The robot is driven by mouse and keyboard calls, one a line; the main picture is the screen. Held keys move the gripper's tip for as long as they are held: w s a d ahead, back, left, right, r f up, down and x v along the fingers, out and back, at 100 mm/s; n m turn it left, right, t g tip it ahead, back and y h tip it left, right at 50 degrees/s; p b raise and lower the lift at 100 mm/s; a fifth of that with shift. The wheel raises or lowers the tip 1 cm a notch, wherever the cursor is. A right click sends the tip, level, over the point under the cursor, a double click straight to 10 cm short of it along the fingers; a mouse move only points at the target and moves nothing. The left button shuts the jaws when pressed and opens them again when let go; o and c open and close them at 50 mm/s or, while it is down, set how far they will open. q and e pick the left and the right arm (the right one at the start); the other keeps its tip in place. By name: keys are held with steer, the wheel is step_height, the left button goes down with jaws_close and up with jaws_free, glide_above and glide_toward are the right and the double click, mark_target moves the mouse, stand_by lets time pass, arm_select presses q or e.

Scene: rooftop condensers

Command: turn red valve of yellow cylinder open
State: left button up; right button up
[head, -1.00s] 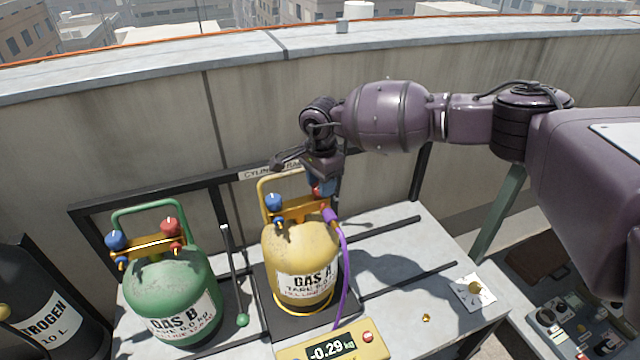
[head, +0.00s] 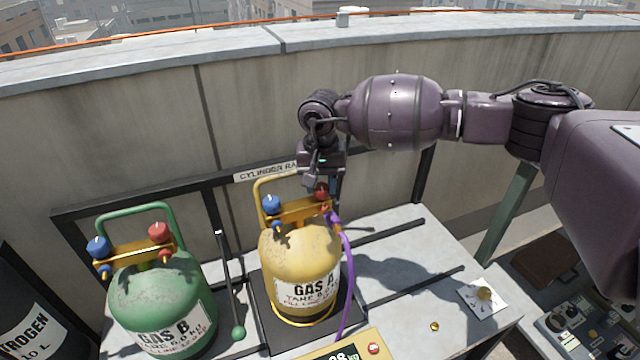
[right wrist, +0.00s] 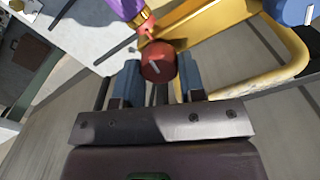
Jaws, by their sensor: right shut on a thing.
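The yellow cylinder (head: 300,262), labelled GAS A, stands upright on the dark scale platform. Its red valve (head: 322,194) is at the right end of the yellow manifold bar, with a blue valve (head: 271,204) at the left end. My right gripper (head: 318,184) reaches down over the red valve from behind. In the right wrist view, the red valve (right wrist: 157,62) sits between the two blue-padded fingers of my right gripper (right wrist: 158,70), which is shut on it. My left gripper is not in view.
A purple hose (head: 347,275) runs down from beside the red valve. A green cylinder (head: 160,300) with its own red and blue valves stands at the left. The yellow scale display (head: 345,350) is in front, cut off by the frame. The bench's right side is mostly clear.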

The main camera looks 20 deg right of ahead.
mark_target(321, 185)
steer(key=shift+n, duration=0.8)
steer(key=shift+r+n+b, duration=0.1)
steer(key=shift+n+b, duration=0.2)
steer(key=o, duration=0.9)
steer(key=shift+o, duration=0.2)
step_height(321, 185, up, 11)
steer(key=p, duration=0.1)
